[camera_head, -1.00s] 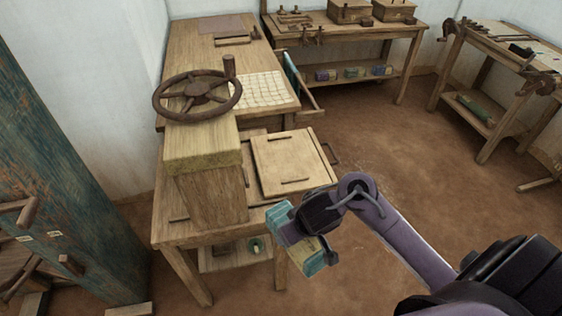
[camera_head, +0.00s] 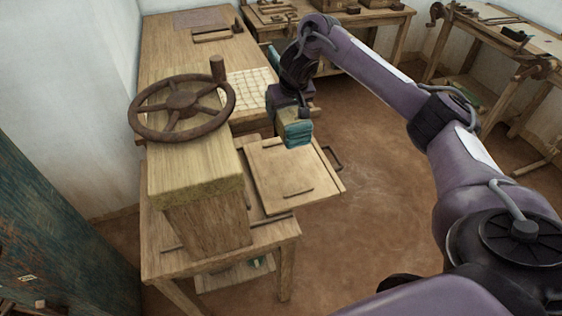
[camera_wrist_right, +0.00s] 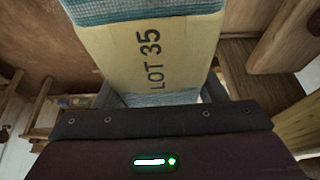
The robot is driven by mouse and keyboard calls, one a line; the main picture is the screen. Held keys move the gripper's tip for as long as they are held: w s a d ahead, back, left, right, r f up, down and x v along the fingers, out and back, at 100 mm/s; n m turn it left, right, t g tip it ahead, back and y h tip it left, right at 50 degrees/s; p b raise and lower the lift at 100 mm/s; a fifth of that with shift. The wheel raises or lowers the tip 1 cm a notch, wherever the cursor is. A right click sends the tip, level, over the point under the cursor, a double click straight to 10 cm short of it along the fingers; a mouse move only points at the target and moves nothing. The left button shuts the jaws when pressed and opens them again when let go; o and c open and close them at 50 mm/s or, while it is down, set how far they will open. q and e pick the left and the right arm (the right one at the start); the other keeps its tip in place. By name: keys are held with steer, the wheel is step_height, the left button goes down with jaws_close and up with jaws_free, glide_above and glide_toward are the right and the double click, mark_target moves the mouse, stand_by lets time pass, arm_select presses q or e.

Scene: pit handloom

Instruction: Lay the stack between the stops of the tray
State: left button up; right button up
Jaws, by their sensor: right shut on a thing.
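The stack (camera_head: 298,134) is a teal folded bundle. In the right wrist view it (camera_wrist_right: 150,48) has a tan band printed LOT 35. My right gripper (camera_head: 290,112) is shut on it and holds it over the far right part of the tray; I cannot tell the exact height. The tray (camera_head: 275,180) is a pale wooden board on the near table. Dark thin bars that look like its stops (camera_head: 298,193) show at its near side; the far side is partly hidden by the stack and gripper. My left gripper is not in view.
A wooden press block with a dark handwheel (camera_head: 182,103) stands left of the tray, rising above it. A dark handle (camera_head: 332,157) sticks out at the tray's right. A pale gridded sheet (camera_head: 247,90) lies behind. Floor to the right is clear.

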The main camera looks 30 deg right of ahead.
steer(key=shift+w+d+r, duration=0.25)
steer(key=shift+w+r, duration=0.05)
steer(key=shift+r, duration=0.05)
step_height(320, 180, down, 15)
steer(key=b, duration=0.7)
steer(key=shift+s+f, duration=0.1)
steer(key=shift+f, duration=0.1)
step_height(320, 180, down, 4)
steer(key=shift+f, duration=0.1)
steer(key=o, duration=1.1)
steer(key=shift+c, duration=0.2)
